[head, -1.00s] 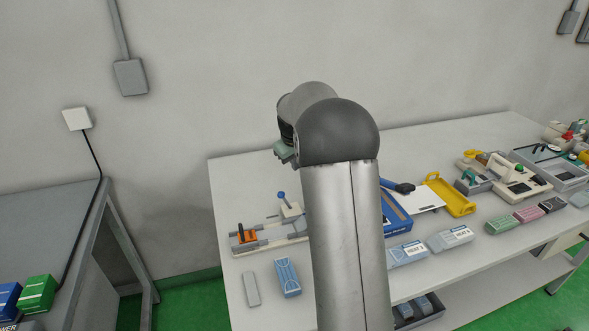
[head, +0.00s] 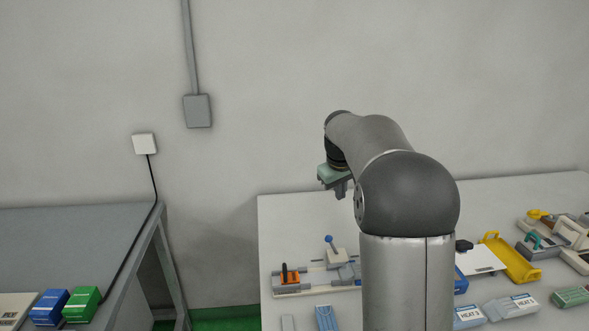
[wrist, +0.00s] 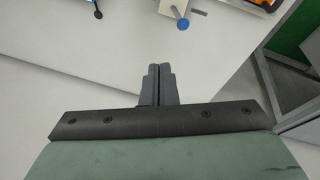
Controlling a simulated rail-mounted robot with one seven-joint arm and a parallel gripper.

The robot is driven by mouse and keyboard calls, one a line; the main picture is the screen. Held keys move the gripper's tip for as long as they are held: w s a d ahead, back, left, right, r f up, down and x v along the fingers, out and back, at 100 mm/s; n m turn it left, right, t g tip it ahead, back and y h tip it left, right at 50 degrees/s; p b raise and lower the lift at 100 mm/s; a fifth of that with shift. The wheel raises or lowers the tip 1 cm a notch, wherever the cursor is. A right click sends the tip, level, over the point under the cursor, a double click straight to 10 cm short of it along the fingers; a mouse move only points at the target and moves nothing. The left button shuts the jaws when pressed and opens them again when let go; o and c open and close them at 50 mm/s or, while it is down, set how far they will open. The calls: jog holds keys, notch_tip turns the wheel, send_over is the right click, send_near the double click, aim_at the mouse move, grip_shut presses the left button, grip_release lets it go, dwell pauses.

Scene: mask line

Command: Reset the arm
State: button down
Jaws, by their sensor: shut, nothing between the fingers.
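My gripper (head: 341,188) hangs from the end of my arm above the back left part of the white table (head: 290,225) in the head view. In the wrist view my gripper's fingers (wrist: 158,70) are together, with nothing between them. The wrist view shows bare white table below the fingers. A blue-knobbed lever (wrist: 183,24) shows beyond the fingertips, apart from them.
A fixture with an orange clamp (head: 290,277) stands at the table's left. A yellow tray (head: 512,262), a white clipboard (head: 470,260) and labelled boxes (head: 510,306) lie to the right. A grey table (head: 70,235) holds blue and green boxes (head: 82,304) at left.

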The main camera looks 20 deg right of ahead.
jog(key=shift+s+a, duration=0.1)
jog(key=s+a+f+g, duration=0.1)
jog(key=s+a+f, duration=0.2)
jog(key=s, duration=0.9)
jog(key=s+a+f+m+g+y, duration=0.1)
jog(key=s+a+f, duration=0.3)
jog(key=s+a, duration=0.4)
jog(key=s+a+f+y, duration=0.1)
jog(key=s+a+f, duration=0.2)
jog(key=s, duration=1.3)
jog(key=a, duration=0.3)
jog(key=shift+a+f+m+g, duration=0.2)
jog(key=shift+f+m+g, duration=0.05)
jog(key=shift+m+g, duration=0.15)
jog(key=shift+w, duration=0.1)
